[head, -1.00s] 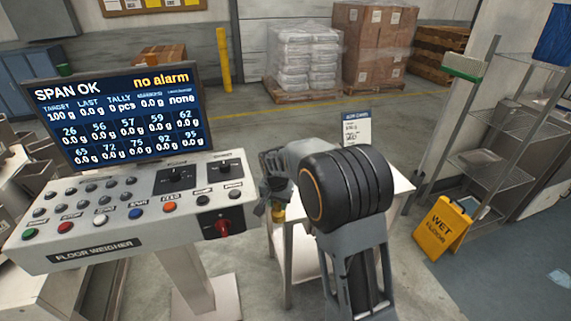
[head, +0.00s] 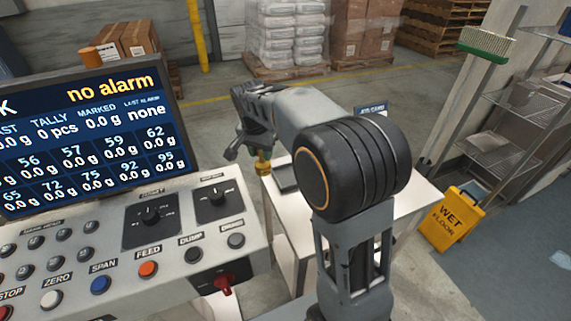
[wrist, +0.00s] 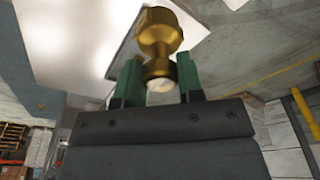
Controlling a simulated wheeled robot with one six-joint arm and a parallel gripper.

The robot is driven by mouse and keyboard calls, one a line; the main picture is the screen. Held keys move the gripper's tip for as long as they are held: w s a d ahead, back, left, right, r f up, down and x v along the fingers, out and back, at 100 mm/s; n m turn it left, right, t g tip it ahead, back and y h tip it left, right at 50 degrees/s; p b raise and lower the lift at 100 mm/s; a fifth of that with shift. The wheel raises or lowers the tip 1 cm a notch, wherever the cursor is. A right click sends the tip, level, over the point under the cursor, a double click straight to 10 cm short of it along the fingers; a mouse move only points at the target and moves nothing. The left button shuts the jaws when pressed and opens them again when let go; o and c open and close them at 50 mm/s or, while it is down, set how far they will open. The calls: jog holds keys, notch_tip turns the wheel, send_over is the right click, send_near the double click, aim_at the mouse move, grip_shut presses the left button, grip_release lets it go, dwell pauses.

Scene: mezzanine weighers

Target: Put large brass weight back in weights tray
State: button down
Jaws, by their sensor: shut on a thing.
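The large brass weight (head: 263,163) hangs under my gripper (head: 255,145), left of the arm in the head view. In the wrist view the brass weight (wrist: 160,32) sits between the two green fingers of my gripper (wrist: 160,82), which are shut on it. A dark flat thing (head: 286,176), perhaps the weights tray, lies on the white table (head: 410,192) just right of the weight. My arm hides part of the table, and I cannot tell how far the weight is above it.
The weigher console (head: 185,235) with its screen (head: 80,135) fills the left, close to my arm. A card stand (head: 371,111) is behind my arm. A yellow wet-floor sign (head: 453,217) and a wire shelf (head: 520,110) stand at right.

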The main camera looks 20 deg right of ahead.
jog(key=shift+w+d+f+p, duration=0.5)
jog(key=shift+w+d+f, duration=0.6)
jog(key=shift+d+f, duration=1)
jog(key=shift+w+d+f+p, duration=0.5)
jog(key=shift+w+d+f, duration=0.55)
jog(key=shift+d+f, duration=1)
jog(key=shift+w+d+f+p, duration=0.5)
jog(key=shift+w+d+f, duration=0.6)
jog(key=shift+d+f, duration=0.95)
jog(key=shift+f, duration=0.1)
jog(key=c, duration=0.8)
grip_release()
jog(key=shift+f, duration=0.1)
jog(key=shift+o, duration=0.2)
jog(key=shift+a, duration=0.1)
